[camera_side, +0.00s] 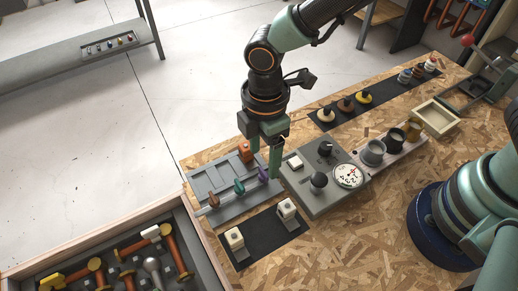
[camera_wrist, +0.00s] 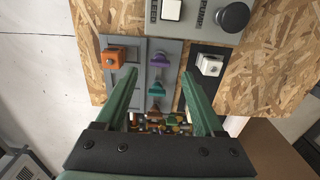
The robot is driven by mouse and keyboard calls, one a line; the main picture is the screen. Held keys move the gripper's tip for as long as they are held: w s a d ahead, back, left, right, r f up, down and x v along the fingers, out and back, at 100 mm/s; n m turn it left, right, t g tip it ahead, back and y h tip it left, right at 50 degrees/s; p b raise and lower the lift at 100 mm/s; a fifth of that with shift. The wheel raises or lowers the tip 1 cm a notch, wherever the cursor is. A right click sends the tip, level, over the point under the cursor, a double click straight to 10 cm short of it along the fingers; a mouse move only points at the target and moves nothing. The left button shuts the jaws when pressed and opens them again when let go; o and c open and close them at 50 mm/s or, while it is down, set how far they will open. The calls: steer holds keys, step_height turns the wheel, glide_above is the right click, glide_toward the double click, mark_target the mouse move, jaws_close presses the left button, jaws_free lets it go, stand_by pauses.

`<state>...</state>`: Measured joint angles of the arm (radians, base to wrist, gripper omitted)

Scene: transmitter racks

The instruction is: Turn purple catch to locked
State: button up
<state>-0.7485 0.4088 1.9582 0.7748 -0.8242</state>
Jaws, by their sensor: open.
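The purple catch (camera_wrist: 160,60) is a small knob on a grey panel (camera_wrist: 172,78), first in a row with a teal catch (camera_wrist: 157,88) and a brown catch (camera_wrist: 154,112). In the side view the purple catch (camera_side: 263,175) is at the panel's right end, close to my gripper (camera_side: 263,162). My gripper is open and points down over the panel. In the wrist view the purple catch appears between and slightly beyond the fingertips (camera_wrist: 160,72), with space on both sides. I cannot tell the fingertips' exact height. No locked marking is readable.
An orange block (camera_side: 245,152) stands on the panel near my left finger. White switches (camera_side: 287,208) sit on a black strip in front. A grey console (camera_side: 317,203) with knobs and a dial is to the right. A tool crate (camera_side: 105,232) is at lower left.

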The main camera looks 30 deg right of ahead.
mark_target(264, 172)
steer(key=shift+f, duration=2.35)
jaws_close()
